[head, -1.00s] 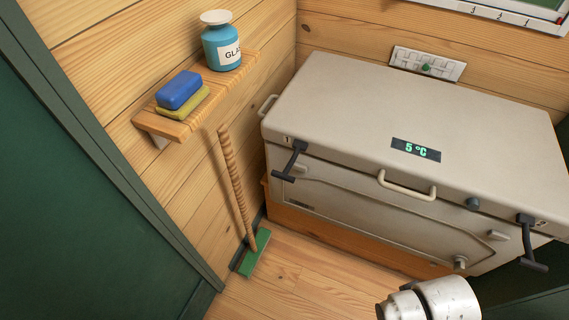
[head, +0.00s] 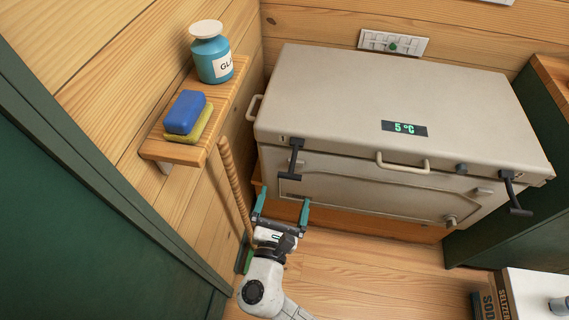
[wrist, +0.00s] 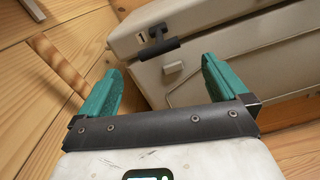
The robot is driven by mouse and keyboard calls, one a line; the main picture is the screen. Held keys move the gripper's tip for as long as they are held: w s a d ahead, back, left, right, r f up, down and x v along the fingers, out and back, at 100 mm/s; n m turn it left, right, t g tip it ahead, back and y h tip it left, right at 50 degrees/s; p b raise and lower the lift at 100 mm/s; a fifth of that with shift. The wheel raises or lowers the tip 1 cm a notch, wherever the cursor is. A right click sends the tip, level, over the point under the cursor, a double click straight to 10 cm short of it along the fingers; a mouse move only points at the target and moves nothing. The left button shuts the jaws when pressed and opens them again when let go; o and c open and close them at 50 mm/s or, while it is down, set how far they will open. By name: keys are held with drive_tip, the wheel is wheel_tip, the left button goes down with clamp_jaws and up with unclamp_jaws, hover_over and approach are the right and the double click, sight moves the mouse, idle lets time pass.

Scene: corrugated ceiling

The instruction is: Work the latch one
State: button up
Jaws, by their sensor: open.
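Latch one (head: 294,158) is a dark T-shaped handle at the front left of the beige cooler (head: 350,100), beside the mark "1". It hangs down from the lid edge over the front face. In the wrist view the latch (wrist: 157,44) shows beyond the fingers, near the top middle. My gripper (head: 282,202) has green fingers, is open and empty, and is below and slightly left of the latch, apart from it. A second, similar dark latch (head: 514,192) hangs at the cooler's front right corner.
A wooden shelf (head: 222,100) on the left wall holds a blue sponge (head: 185,112), a yellow one (head: 203,128) and a blue jar (head: 212,62). A broom (head: 232,185) leans below it, close to my gripper. A white-topped unit (head: 530,290) stands at lower right.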

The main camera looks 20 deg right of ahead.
sight(292, 165)
drive_tip(key=p+x, duration=0.1)
drive_tip(key=x, duration=0.9)
drive_tip(key=shift+w+d, duration=0.2)
drive_tip(key=shift+w, duration=0.15)
drive_tip(key=shift+c, duration=0.4)
drive_tip(key=c, duration=1.3)
drive_tip(key=shift+f+b, duration=0.15)
drive_tip(key=shift+b, duration=0.4)
